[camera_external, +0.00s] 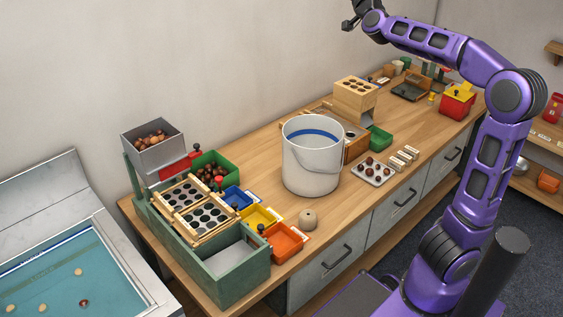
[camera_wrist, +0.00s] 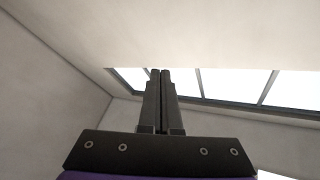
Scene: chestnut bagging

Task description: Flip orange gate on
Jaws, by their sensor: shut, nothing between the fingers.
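The orange tray (camera_external: 287,241) sits on the bench at the front right of the green sorting box (camera_external: 225,275). A small dark knob (camera_external: 261,228) stands on the box edge beside this tray; whether it belongs to the orange gate, and its setting, I cannot tell. My gripper (camera_external: 346,27) is high up near the wall at the top of the outside view, far above and away from the box. In the wrist view its two fingers (camera_wrist: 160,72) are together and empty, pointing at the wall and ceiling.
Yellow (camera_external: 258,217) and blue (camera_external: 239,198) trays line the box beside the orange one. A large white bucket (camera_external: 311,160) stands on the bench to the right. A grey hopper (camera_external: 152,148) rises at the back.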

